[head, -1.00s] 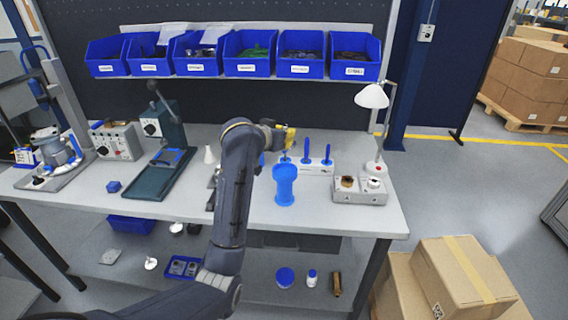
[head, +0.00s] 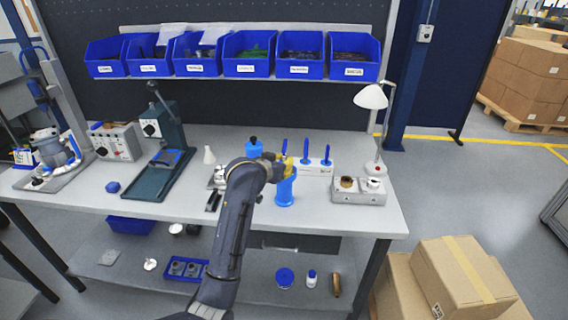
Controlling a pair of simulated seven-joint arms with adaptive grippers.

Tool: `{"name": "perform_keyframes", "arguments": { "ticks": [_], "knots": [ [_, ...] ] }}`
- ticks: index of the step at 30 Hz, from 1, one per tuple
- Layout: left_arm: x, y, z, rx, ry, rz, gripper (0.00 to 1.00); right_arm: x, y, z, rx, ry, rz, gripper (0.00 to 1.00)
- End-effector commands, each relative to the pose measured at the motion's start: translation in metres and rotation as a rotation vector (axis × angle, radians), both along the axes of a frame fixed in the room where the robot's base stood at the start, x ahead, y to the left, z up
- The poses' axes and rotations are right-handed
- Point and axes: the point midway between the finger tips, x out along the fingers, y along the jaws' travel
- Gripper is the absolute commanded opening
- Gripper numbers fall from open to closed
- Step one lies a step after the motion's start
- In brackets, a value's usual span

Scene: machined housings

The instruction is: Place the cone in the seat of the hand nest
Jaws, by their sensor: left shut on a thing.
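My left gripper (head: 284,167) has yellow fingers and is at the top of a blue waisted stand (head: 285,191), which may be the hand nest. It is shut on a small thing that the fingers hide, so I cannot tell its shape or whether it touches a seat. The stand's upper part is partly covered by the gripper. A white cone-shaped object (head: 209,155) stands upright on the bench, left of my left arm; I cannot tell whether it is the task's cone. My right gripper is not in view.
Blue spikes (head: 305,150) stand on a white block behind the stand. A dark-capped blue container (head: 254,149) is behind my wrist. A grey fixture box (head: 359,190) and a lamp (head: 371,97) are at the right. A green press (head: 160,170) stands left. The bench front (head: 340,220) is clear.

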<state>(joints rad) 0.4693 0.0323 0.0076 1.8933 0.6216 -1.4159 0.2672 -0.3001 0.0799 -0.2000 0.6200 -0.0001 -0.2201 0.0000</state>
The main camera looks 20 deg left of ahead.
Motion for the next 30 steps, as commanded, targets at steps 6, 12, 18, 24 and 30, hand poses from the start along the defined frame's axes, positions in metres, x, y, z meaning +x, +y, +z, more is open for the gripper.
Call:
{"name": "perform_keyframes", "arguments": {
  "ticks": [6,12,18,24,30],
  "knots": [
    [0.0001,0.0000,0.0006,0.000,-0.002,0.000,0.00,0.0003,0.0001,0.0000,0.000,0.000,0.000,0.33],
    [0.0000,0.0001,-0.0028,0.000,-0.001,0.000,0.12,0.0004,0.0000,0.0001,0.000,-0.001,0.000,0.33],
    [0.0001,0.0000,-0.0023,0.000,-0.001,0.000,0.33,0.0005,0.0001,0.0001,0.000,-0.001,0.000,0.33],
    [0.0001,0.0000,-0.0020,0.000,-0.001,0.000,0.33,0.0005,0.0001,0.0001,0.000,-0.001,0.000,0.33],
    [-0.0073,0.0017,0.0041,0.001,-0.003,0.001,0.33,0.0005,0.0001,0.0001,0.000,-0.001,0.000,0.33]
  ]
}}
